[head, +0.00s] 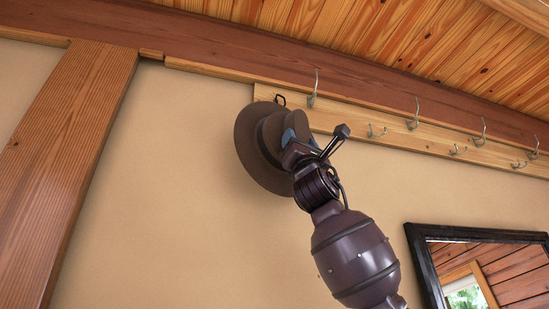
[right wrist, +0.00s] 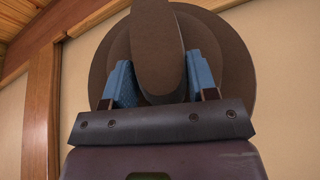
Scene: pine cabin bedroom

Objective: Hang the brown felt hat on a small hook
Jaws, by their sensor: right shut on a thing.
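The brown felt hat (head: 256,150) is up against the wall in the head view, below the left end of the hook board. A small dark loop shows at its top edge. My right gripper (head: 294,139) is shut on the hat; the right wrist view shows its blue fingers (right wrist: 160,82) on either side of the hat's crown (right wrist: 157,45). The nearest hook (head: 313,88) is a tall metal one, just right of the loop and apart from it. Small hooks (head: 377,132) and (head: 458,150) sit lower on the board, farther right. My left gripper is not in view.
The pine hook board (head: 350,122) runs along the wall under a dark beam (head: 250,55). More hooks, tall and small, continue to the right. A black-framed mirror (head: 418,250) hangs at lower right. A wooden post (head: 65,160) stands at left; bare wall lies between.

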